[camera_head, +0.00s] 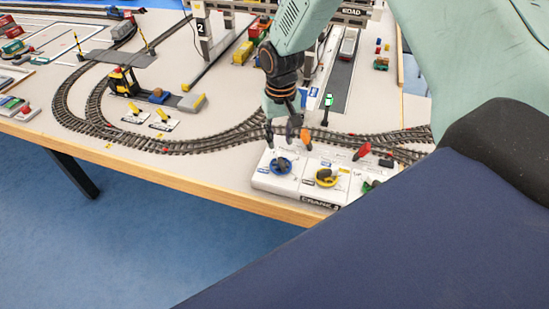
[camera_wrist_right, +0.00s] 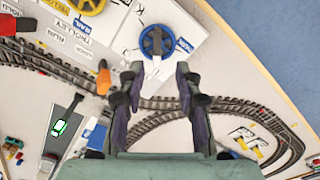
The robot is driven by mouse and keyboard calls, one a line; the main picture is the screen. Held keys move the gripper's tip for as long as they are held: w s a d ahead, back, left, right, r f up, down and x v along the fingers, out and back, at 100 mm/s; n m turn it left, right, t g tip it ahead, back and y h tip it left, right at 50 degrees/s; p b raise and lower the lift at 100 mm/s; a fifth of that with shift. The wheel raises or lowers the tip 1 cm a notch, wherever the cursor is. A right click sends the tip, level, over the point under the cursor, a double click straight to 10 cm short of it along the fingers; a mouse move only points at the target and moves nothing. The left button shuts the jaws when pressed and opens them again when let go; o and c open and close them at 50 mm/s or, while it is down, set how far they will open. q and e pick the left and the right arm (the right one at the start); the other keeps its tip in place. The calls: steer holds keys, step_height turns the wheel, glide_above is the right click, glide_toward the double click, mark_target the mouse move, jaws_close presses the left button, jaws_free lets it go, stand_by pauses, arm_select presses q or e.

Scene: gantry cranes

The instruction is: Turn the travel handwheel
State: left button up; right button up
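A blue handwheel (camera_head: 281,166) with a dark knob sits on the white control panel (camera_head: 262,181) at the table's front edge. It also shows in the right wrist view (camera_wrist_right: 156,42), just beyond and roughly centred between my fingertips. A yellow handwheel (camera_head: 326,178) is to its right; a label reading TROLLEY lies near it in the wrist view. I cannot read which wheel is marked travel. My right gripper (camera_head: 284,131) points down above the panel, behind the blue wheel. Its fingers (camera_wrist_right: 157,76) are apart and empty, not visibly touching the wheel. My left gripper is out of view.
An orange lever (camera_head: 305,139) stands close beside my right gripper. A red lever (camera_head: 362,151) is farther right. Curved model track (camera_head: 205,142) runs behind the panel. The front left tabletop is mostly clear up to the wooden edge (camera_head: 200,188).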

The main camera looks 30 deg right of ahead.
mark_target(281, 158)
steer(key=f, duration=0.7)
steer(key=shift+d+f+b, duration=0.2)
steer(key=shift+f+b, duration=0.05)
steer(key=shift+b, duration=0.05)
steer(key=shift+d+f, duration=0.15)
steer(key=shift+f, duration=0.15)
steer(key=shift+r, duration=0.15)
steer(key=shift+c, duration=1.4)
jaws_close()
